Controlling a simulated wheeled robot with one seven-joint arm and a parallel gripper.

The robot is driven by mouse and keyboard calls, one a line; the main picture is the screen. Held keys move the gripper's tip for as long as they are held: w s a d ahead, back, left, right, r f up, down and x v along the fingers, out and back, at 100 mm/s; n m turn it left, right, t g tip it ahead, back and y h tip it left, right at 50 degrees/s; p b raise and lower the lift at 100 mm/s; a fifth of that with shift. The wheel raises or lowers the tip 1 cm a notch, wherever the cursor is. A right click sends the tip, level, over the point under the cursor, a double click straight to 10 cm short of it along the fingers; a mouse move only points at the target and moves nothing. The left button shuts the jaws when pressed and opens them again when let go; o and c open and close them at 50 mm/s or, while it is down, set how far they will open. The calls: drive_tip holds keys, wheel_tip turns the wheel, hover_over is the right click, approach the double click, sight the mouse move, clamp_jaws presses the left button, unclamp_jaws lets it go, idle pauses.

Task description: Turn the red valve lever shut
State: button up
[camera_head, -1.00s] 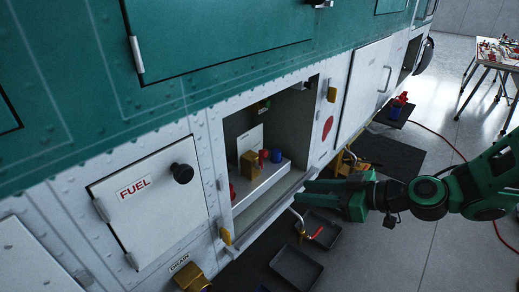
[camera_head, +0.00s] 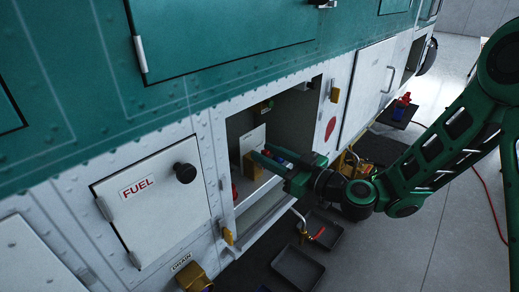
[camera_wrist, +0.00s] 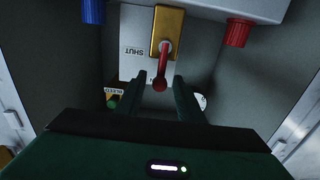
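The red valve lever (camera_wrist: 161,72) shows in the wrist view, sticking out from a brass-coloured block (camera_wrist: 168,24) with its rounded end toward the camera. A plate beside it reads SHUT (camera_wrist: 134,51), upside down in this view. My gripper (camera_wrist: 160,78) is open, with one finger on each side of the lever; I cannot tell whether either touches it. In the head view my gripper (camera_head: 260,157) reaches into the open bay in the white panel, in front of the brass block (camera_head: 250,166). The lever cannot be made out clearly there.
A blue fitting (camera_wrist: 92,10) and a red fitting (camera_wrist: 238,33) flank the block. The bay's walls and lower sill (camera_head: 265,203) surround my gripper closely. The FUEL door (camera_head: 155,205) is left.

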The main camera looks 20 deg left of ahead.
sight(263, 152)
drive_tip(key=shift+x, duration=2.15)
